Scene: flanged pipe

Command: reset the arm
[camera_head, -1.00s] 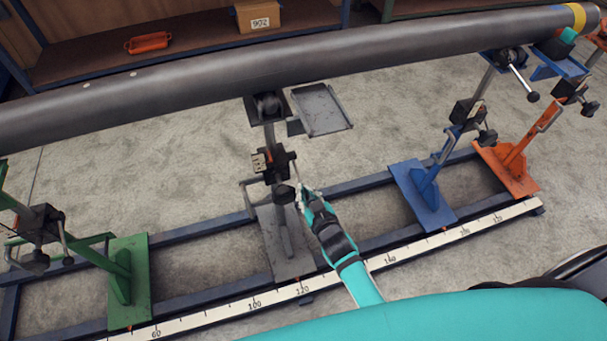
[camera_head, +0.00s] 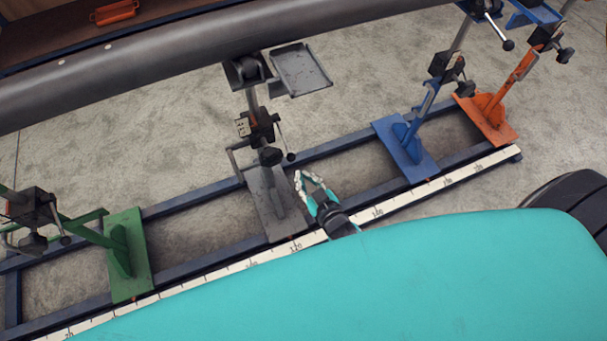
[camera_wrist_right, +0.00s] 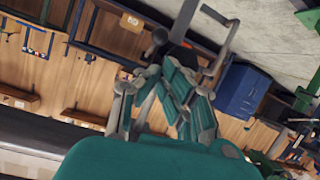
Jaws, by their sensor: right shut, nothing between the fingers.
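My right gripper (camera_head: 308,182) shows in the head view, teal with grey fingers. Its fingers are shut with nothing between them. It is in front of the grey pipe stand (camera_head: 270,195), a little right of that stand's base plate and apart from its knob. The right wrist view shows the gripper's teal and grey finger links (camera_wrist_right: 165,95) close up. My left gripper is not in view.
A long dark pipe (camera_head: 200,55) rests above the stands. Green (camera_head: 127,255), blue (camera_head: 405,150) and orange (camera_head: 487,118) stands sit on a dark rail frame with a white scale (camera_head: 440,185). A grey tray (camera_head: 300,70) juts out near the pipe. A blue cabinet (camera_wrist_right: 243,92) shows in the wrist view.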

